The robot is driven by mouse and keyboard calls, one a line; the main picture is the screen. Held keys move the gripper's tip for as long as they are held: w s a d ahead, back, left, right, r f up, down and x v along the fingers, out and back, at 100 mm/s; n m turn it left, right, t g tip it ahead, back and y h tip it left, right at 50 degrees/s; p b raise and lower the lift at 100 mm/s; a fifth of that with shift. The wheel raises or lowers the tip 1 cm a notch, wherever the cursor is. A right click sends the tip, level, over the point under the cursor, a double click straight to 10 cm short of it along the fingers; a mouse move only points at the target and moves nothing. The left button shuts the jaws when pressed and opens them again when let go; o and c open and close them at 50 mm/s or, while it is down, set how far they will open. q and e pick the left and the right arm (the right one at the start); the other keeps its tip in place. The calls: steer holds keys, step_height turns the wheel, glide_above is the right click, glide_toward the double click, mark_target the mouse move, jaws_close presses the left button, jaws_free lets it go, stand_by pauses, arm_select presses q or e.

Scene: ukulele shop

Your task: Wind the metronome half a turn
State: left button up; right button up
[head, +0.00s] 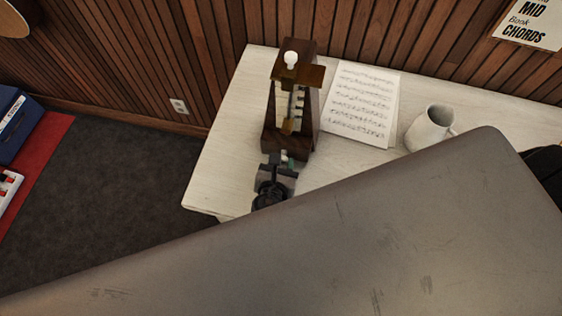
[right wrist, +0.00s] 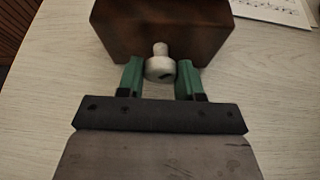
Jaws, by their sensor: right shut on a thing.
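The metronome (head: 271,135) is a dark wooden pyramid-shaped body standing upright on the pale table, with a pendulum and scale on its face and a white knob on top. In the right wrist view its lower part (right wrist: 160,25) fills the top of the picture. A pale round winding key (right wrist: 160,69) sticks out from its near side. My right gripper (head: 286,160) is at the metronome's near side. Its green fingers (right wrist: 161,78) stand on both sides of the key and are shut on it. My left gripper is not in view.
The pale wooden table (head: 228,165) has sheet music (head: 362,103) and a white mug (head: 428,128) right of the metronome. The slatted wall (head: 170,60) runs behind. A large grey part of mine hides the table's front right.

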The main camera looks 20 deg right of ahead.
steer(key=shift+d+m, duration=0.1)
steer(key=shift+m, duration=0.3)
steer(key=shift+m+t+y, duration=0.4)
steer(key=shift+m+y, duration=0.1)
steer(key=shift+m+t+y+b, duration=0.5)
steer(key=shift+m+t+b, duration=0.1)
steer(key=shift+m+b, duration=0.55)
steer(key=o, duration=0.9)
steer(key=b+v, duration=0.1)
steer(key=v, duration=0.9)
steer(key=shift+s+r+b, duration=0.1)
steer(key=shift+s+b, duration=0.25)
